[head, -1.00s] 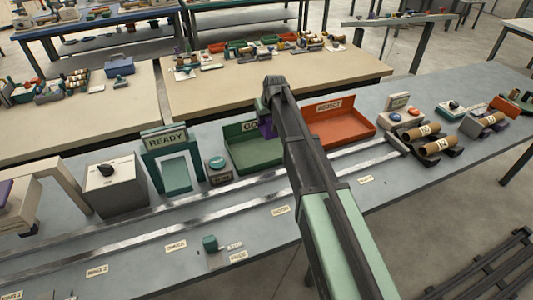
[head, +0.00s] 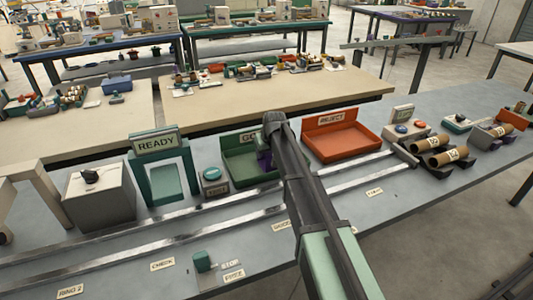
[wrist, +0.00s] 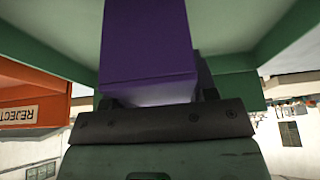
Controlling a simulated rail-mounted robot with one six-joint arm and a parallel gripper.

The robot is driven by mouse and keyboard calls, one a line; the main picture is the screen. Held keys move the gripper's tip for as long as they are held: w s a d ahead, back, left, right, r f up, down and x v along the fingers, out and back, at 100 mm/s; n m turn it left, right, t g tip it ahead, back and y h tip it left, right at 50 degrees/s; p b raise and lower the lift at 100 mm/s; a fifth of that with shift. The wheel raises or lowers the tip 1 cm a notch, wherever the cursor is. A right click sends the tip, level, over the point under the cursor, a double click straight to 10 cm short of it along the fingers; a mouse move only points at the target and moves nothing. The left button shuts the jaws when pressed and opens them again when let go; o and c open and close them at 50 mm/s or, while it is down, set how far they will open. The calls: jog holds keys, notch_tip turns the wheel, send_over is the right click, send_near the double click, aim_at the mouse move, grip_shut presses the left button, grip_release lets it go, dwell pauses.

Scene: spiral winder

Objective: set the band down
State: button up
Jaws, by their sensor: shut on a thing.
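A purple block-like piece, the band as far as I can tell, fills the middle of the wrist view (wrist: 148,50). My gripper (wrist: 155,98) is shut on it. In the head view, a small purple part of it (head: 263,160) shows beside my dark arm, at the right end of the green tray (head: 234,172). The tray's sign is partly hidden and begins "GO". Green walls surround the band in the wrist view. My arm hides most of the gripper and the tray's right side, so I cannot tell whether the band touches the tray floor.
The orange REJECT tray (head: 345,142) stands to the right. To the left are a round-button box (head: 212,180), the READY frame (head: 155,145) and a grey box with a dark knob (head: 98,195). Metal rails (head: 130,232) run along the bench front.

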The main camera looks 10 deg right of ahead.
jog(key=o, duration=0.9)
jog(key=p+v, duration=1.2)
jog(key=shift+w+r, duration=0.1)
jog(key=shift+r, duration=0.25)
jog(key=s+g, duration=0.1)
jog(key=s, duration=0.9)
jog(key=s+f+m+g, duration=0.1)
jog(key=s+g, duration=0.1)
jog(key=s, duration=0.8)
jog(key=s+a+m+g, duration=0.1)
jog(key=s, duration=1)
jog(key=shift+f+g+h, duration=0.3)
jog(key=shift+h, duration=0.1)
